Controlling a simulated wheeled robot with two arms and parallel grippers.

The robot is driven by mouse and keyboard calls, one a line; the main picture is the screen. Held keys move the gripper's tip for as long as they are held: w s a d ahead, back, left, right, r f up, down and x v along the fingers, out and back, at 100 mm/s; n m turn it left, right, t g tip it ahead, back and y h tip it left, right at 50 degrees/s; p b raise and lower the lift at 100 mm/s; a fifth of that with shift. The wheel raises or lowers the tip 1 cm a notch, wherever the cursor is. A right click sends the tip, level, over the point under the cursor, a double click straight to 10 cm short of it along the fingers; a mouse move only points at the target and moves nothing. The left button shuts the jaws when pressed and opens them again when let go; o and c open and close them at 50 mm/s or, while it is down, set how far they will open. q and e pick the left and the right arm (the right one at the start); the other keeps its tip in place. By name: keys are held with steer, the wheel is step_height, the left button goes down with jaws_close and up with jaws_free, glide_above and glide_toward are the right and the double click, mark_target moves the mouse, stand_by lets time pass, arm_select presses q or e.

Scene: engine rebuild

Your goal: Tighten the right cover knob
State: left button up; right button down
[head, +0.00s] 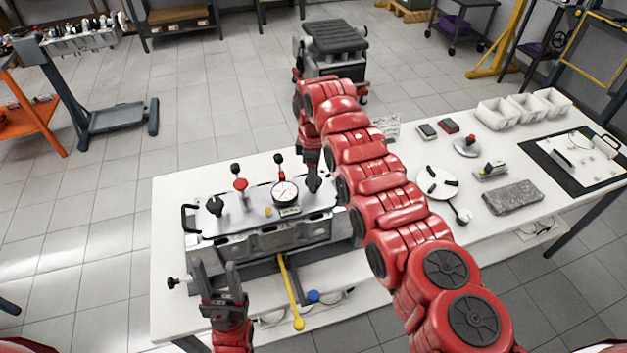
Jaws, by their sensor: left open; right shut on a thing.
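The engine block (262,240) sits on the white table with a metal cover (250,218) on top. A black knob (214,205) stands on the left part of the cover. My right gripper (314,187) points down at the cover's right end. It is shut on what appears to be the right cover knob, which its fingers mostly hide. My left gripper (217,272) is open and empty in front of the block's left part, with its fingers pointing up in the picture.
A dial gauge (285,193) and a red-collared lever (240,184) stand on the cover near my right gripper. A yellow-handled bar (291,290) juts forward. A round white plate (437,182), a grey slab (513,197) and white bins (494,114) occupy the table's right side.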

steer(key=m+b, duration=0.6)
steer(key=b, duration=0.1)
steer(key=shift+f, duration=0.2)
steer(key=m+b, duration=0.1)
steer(key=m, duration=0.2)
steer(key=shift+r, duration=0.1)
steer(key=m+b, duration=0.1)
steer(key=m, duration=0.2)
steer(key=shift+r+m, duration=0.1)
steer(key=shift+m, duration=0.3)
steer(key=m, duration=0.4)
steer(key=shift+m, duration=0.3)
steer(key=m, duration=0.5)
steer(key=shift+d, duration=0.1)
steer(key=m, duration=0.5)
steer(key=shift+m, duration=0.4)
steer(key=m+p, duration=0.1)
steer(key=m, duration=0.4)
steer(key=shift+m, duration=0.3)
